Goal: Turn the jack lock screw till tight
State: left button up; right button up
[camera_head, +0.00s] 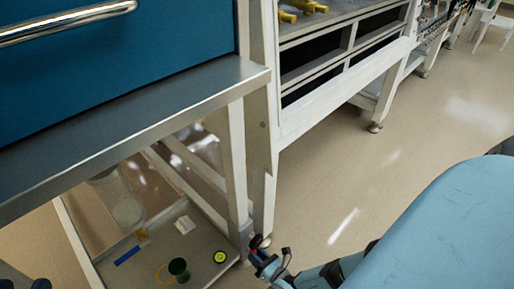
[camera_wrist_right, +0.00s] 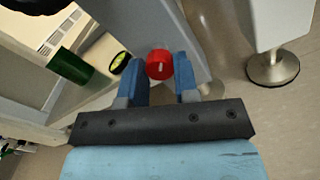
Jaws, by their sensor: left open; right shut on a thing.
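The jack lock screw shows as a round red knob (camera_wrist_right: 159,64) with a small white mark, in the right wrist view. It sits beside a pale grey frame post. My right gripper (camera_wrist_right: 158,80) has its blue fingers on both sides of the knob and is shut on it. In the head view my right gripper (camera_head: 270,254) is low at the foot of the bench's front leg, and its fingers largely hide the knob there. My left gripper (camera_head: 23,284) is at the bottom left corner of the head view, mostly cut off, open, with its dark blue fingertips apart.
A lower shelf (camera_head: 200,238) holds a dark green cup (camera_head: 179,269), a yellow-green disc (camera_head: 220,257), a blue strip (camera_head: 127,256) and a white block (camera_head: 185,225). The steel bench edge (camera_head: 140,120) overhangs it. A levelling foot (camera_wrist_right: 273,68) stands right of my right gripper. Open floor lies to the right.

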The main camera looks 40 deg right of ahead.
jog(key=m, duration=2.7)
jog(key=shift+w+m, duration=0.15)
jog(key=shift+m, duration=0.45)
jog(key=o, duration=0.9)
jog(key=shift+s+d+p, duration=0.15)
jog(key=shift+s+p, duration=0.1)
jog(key=shift+s, duration=1.65)
jog(key=shift+s+d+p, duration=0.1)
jog(key=shift+s+p, duration=0.15)
jog(key=shift+s, duration=1.6)
